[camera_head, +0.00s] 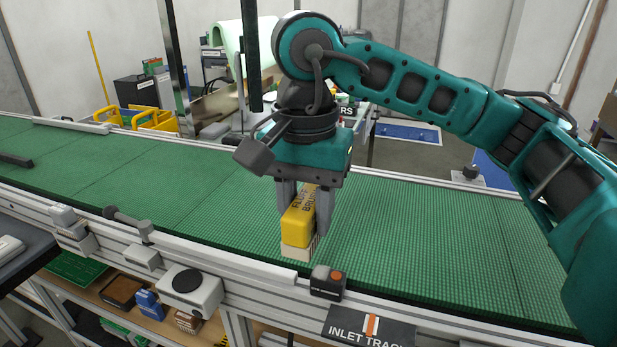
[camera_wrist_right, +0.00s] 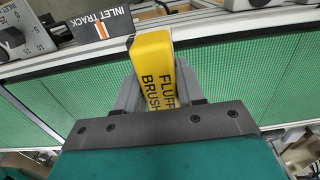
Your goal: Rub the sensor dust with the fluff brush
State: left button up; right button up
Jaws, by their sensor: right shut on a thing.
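The fluff brush (camera_head: 297,228) is a yellow block with dark lettering and a pale lower part. My right gripper (camera_head: 303,212) is shut on it and holds it upright over the green belt (camera_head: 430,235), close to the front rail; whether it touches the belt is unclear. In the right wrist view the brush (camera_wrist_right: 153,68) sits between the fingers, its lettering readable. A small dark box with an orange top (camera_head: 328,282) is on the front rail, just right of and below the brush. I cannot make out the sensor dust. My left gripper is not in view.
An "INLET TRACK" sign (camera_head: 369,327) hangs at the front rail. A grey rod fitting (camera_head: 130,222) and a white box with a dial (camera_head: 190,288) are mounted along the rail to the left. The belt is clear on both sides of my gripper.

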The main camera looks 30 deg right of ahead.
jog(key=shift+r+p, duration=0.55)
jog(key=shift+r, duration=0.6)
